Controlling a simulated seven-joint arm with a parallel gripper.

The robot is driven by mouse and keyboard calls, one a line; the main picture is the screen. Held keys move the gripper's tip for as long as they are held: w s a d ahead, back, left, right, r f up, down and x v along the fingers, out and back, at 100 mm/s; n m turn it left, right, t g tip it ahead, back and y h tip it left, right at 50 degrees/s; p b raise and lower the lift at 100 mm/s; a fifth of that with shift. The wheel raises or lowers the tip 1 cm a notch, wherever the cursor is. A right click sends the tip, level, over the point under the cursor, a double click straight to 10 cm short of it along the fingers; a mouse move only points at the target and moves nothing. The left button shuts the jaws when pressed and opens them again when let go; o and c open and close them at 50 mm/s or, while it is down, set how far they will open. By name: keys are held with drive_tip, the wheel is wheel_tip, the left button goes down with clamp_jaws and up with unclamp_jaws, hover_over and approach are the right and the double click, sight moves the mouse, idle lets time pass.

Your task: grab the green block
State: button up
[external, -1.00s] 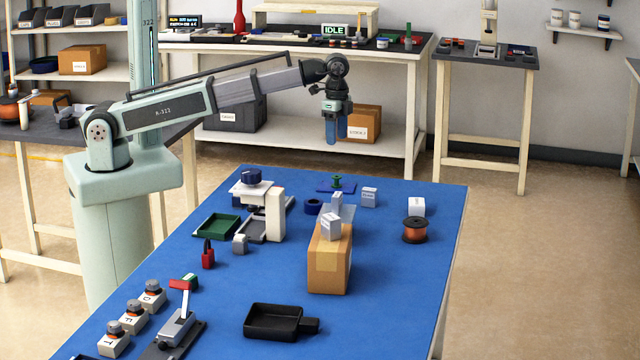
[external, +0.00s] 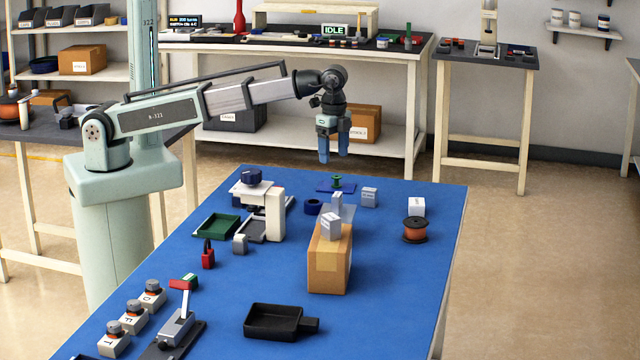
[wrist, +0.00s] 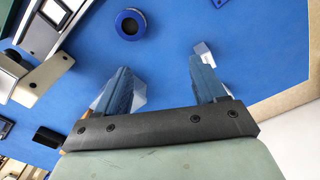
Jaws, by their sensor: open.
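A small green block (external: 191,281) lies at the left front of the blue table, right behind the red-handled lever device, which partly hides it. I cannot make out the green block in the wrist view.
A cardboard box (external: 329,270) with a grey block on top stands mid-table. A black tray (external: 272,321), a green tray (external: 217,227), a copper spool (external: 414,230) and a red padlock (external: 208,256) surround it. A blue ring (wrist: 130,24) shows ahead of the fingers. The right front is clear.

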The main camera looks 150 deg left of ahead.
drive_tip(key=w+d+m, duration=0.3)
drive_tip(key=w+d, duration=0.8)
drive_tip(key=n, duration=0.6)
hover_over(188, 277)
drive_tip(key=shift+a+f, duration=0.1)
drive_tip(key=shift+f, duration=7)
drive_tip(key=c, duration=1.1)
